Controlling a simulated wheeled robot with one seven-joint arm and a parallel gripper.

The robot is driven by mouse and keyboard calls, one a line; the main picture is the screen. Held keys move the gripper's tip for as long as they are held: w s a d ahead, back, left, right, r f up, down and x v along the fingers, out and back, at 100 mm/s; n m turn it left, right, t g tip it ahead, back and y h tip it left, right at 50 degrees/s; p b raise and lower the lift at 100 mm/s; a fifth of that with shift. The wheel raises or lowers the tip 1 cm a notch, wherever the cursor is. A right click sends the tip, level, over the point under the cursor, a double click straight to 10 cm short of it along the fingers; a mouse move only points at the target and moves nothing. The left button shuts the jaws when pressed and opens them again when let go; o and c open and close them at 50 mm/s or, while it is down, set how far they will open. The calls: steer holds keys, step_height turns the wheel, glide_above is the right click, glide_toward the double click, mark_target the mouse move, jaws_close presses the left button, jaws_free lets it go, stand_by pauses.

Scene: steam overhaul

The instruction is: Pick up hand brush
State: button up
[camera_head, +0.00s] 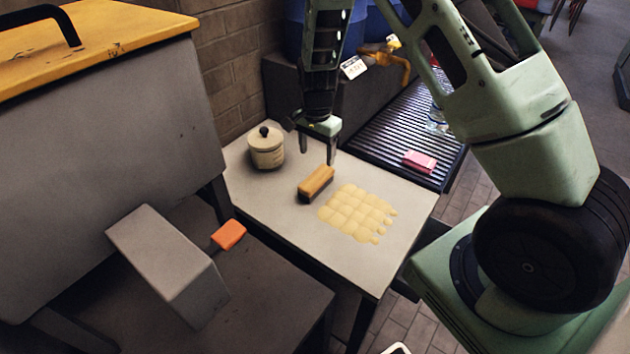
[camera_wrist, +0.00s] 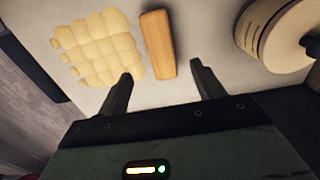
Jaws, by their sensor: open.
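The hand brush (camera_head: 316,183) lies on the pale table, with a tan wooden back and a dark underside. In the wrist view the brush (camera_wrist: 158,45) shows as a long wooden block beyond and between my two fingertips. My gripper (camera_head: 317,150) points down above the table, just behind the brush in the head view. In the wrist view my gripper (camera_wrist: 161,70) has its fingers spread apart with nothing between them. The fingers appear apart from the brush.
The table (camera_head: 258,203) also bears a lidded cream pot (camera_head: 267,147) and a patch of yellowish blocks (camera_head: 357,212) close to the brush. A pink block (camera_head: 420,161) lies on a dark slatted surface (camera_head: 395,135). A grey box (camera_head: 168,262) and an orange block (camera_head: 229,234) are at left.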

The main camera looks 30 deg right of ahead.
mark_target(316, 177)
step_height(316, 177, down, 10)
steer(key=shift+w+f+p, duration=0.1)
steer(key=shift+f+p, duration=0.1)
steer(key=shift+p, duration=0.85)
steer(key=c, duration=1.2)
